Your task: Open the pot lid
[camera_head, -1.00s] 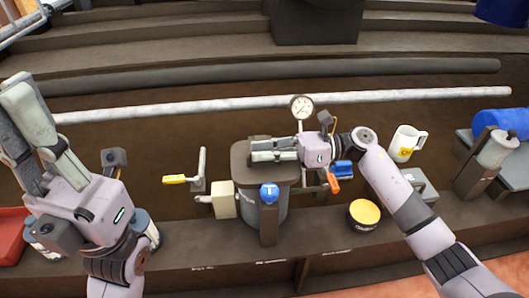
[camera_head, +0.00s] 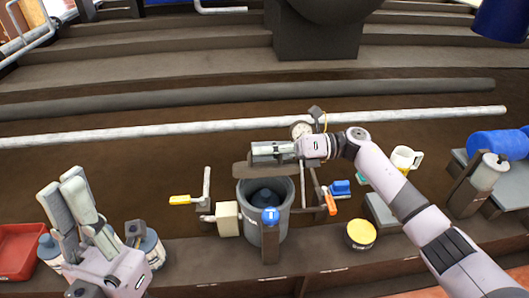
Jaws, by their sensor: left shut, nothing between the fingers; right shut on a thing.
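The grey pot (camera_head: 283,222) stands at the middle of the workbench, and its round mouth is uncovered with a dark shape inside. The brown lid (camera_head: 247,170) is tilted up at the back of the pot, seen nearly edge-on. My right gripper (camera_head: 256,153) is at the lid's top side, shut on a part that its fingers mostly hide. My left gripper (camera_head: 62,188) is shut and empty at the lower left, pointing up, well apart from the pot.
A yellow-topped tin (camera_head: 361,232), a mug (camera_head: 406,158) and a red tray (camera_head: 18,250) also stand here.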

